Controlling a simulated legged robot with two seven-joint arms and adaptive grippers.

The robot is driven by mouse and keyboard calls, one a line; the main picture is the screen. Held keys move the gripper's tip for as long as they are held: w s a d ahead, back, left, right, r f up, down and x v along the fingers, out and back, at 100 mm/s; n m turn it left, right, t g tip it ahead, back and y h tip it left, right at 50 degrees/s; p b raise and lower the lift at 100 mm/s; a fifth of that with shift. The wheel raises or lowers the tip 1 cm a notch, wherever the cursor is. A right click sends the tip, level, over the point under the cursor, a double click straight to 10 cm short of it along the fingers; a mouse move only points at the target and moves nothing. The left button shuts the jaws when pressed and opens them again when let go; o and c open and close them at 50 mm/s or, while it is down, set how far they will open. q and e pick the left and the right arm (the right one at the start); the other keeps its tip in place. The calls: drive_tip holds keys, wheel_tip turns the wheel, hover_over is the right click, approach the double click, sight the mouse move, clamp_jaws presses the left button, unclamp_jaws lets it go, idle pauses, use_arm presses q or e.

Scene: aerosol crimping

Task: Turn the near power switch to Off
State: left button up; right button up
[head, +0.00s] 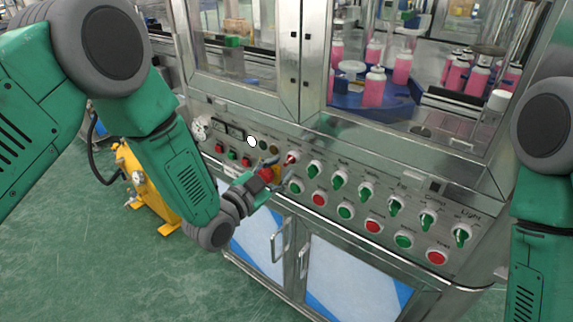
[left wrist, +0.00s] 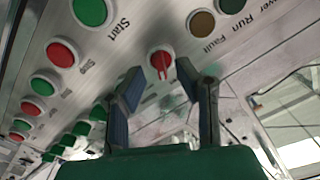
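The power switch is a red rotary knob (head: 291,158) at the upper row of the sloped metal panel, right of the round indicator lamps. In the left wrist view the red knob (left wrist: 161,64) shows between and just beyond the fingertips, with its raised grip bar visible. My left gripper (head: 280,170) is at the panel, close to the knob, with its fingers apart. In the left wrist view the left gripper (left wrist: 161,78) is open and empty; whether a finger touches the knob I cannot tell. My right gripper is out of view; only part of the right arm shows.
Several green rotary switches (head: 338,179) run right of the red knob, with red and green push buttons (head: 345,212) below. A green Start button (left wrist: 89,11) is near the knob in the wrist view. Above the panel are glass doors with pink bottles (head: 374,88) behind.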

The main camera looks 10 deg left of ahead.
use_arm(q)
drive_tip(key=shift+x, duration=1.4)
clamp_jaws()
drive_tip(key=shift+n, duration=0.4)
drive_tip(key=n, duration=0.5)
drive_tip(key=shift+f+n, duration=0.1)
drive_tip(key=shift+n, duration=0.3)
drive_tip(key=n, duration=0.5)
drive_tip(key=shift+n, duration=0.3)
